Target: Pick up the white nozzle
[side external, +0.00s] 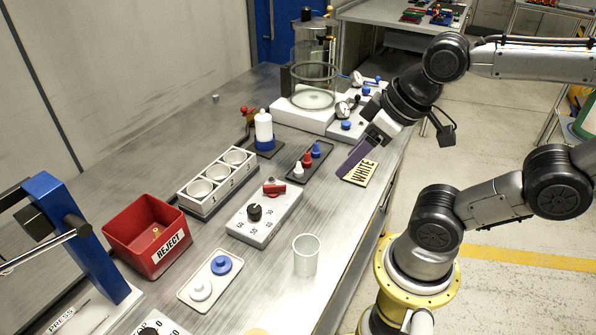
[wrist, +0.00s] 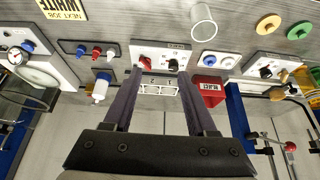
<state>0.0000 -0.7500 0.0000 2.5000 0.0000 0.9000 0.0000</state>
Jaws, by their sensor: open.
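The white nozzle (side external: 298,171) stands upright at the near end of a small dark tray (side external: 322,151), beside a red nozzle (side external: 307,160) and a blue nozzle (side external: 316,149). In the wrist view the white nozzle (wrist: 110,53) is at the upper left, outside the fingers, to the left of the left fingertip. My gripper (side external: 347,168) is open and empty, to the right of the tray in the side view, with its purple fingers pointing down and left. In the wrist view my gripper (wrist: 160,72) shows two spread fingers with nothing held between them.
A WHITE sign (side external: 359,173) lies by the table edge near my fingers. A red-handled switch box (side external: 265,214), a three-cup block (side external: 216,181), a white bottle (side external: 264,128) and a glass-domed pump (side external: 314,95) surround the tray. A clear cup (side external: 306,256) and red reject bin (side external: 148,234) stand nearer.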

